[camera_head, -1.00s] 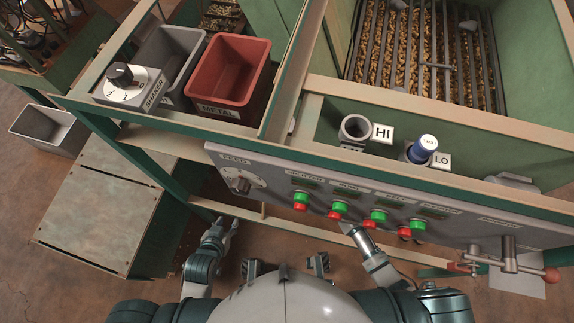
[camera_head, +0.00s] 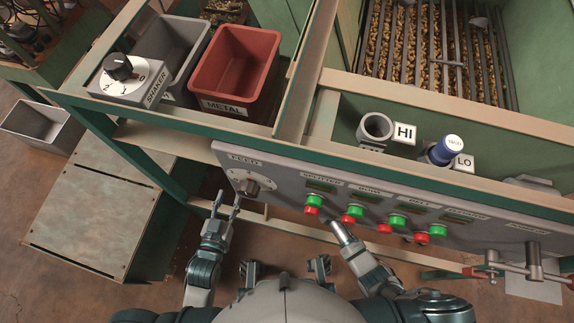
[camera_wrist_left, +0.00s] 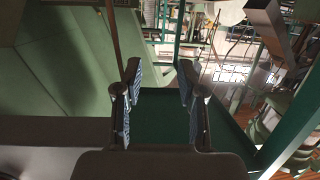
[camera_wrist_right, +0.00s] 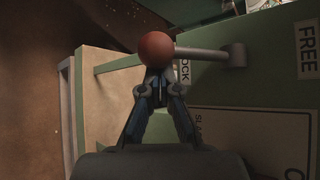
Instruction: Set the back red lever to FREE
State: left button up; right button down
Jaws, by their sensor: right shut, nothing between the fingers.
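In the right wrist view a red ball knob (camera_wrist_right: 156,48) sits on a metal lever arm (camera_wrist_right: 202,54) that runs right to a pivot on a green panel. A FREE label (camera_wrist_right: 306,48) is right of the pivot; a LOCK label (camera_wrist_right: 184,72), partly hidden, is behind the arm. My right gripper (camera_wrist_right: 161,88) is shut and empty, its tips just below the knob; I cannot tell if they touch. In the head view its fingers are hidden near the control panel. My left gripper (camera_head: 227,206) is open and empty below the feed dial (camera_head: 251,187); its spread fingers show in the left wrist view (camera_wrist_left: 158,88).
The control panel (camera_head: 290,190) carries green and red buttons. Levers with red ends (camera_head: 552,276) are at its right end. Above stand a red METAL bin (camera_head: 236,70), a grey bin and a shaker dial (camera_head: 120,68). A green cabinet (camera_head: 95,215) is at left.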

pick_arm(q)
jog(key=s+a+f+g+y+p, duration=0.2)
jog(key=s+a+f+g+p, duration=0.15)
jog(key=s+g, duration=0.35)
jog(key=s+a+f+g+y+p, duration=0.25)
jog(key=s+f+g, duration=0.25)
jog(key=s, duration=0.5)
notch_tip(320, 180, down, 18)
jog(key=s+g+p, duration=0.1)
jog(key=p, duration=0.6)
jog(key=shift+s+f+h, duration=0.15)
jog(key=shift+s+h, duration=0.25)
jog(key=shift+h, duration=0.05)
pick_arm(e)
notch_tip(320, 180, up, 6)
jog(key=s+m+g, duration=0.1)
jog(key=g, duration=0.1)
jog(key=shift+s+a+r, duration=0.2)
jog(key=shift+s+r, duration=0.05)
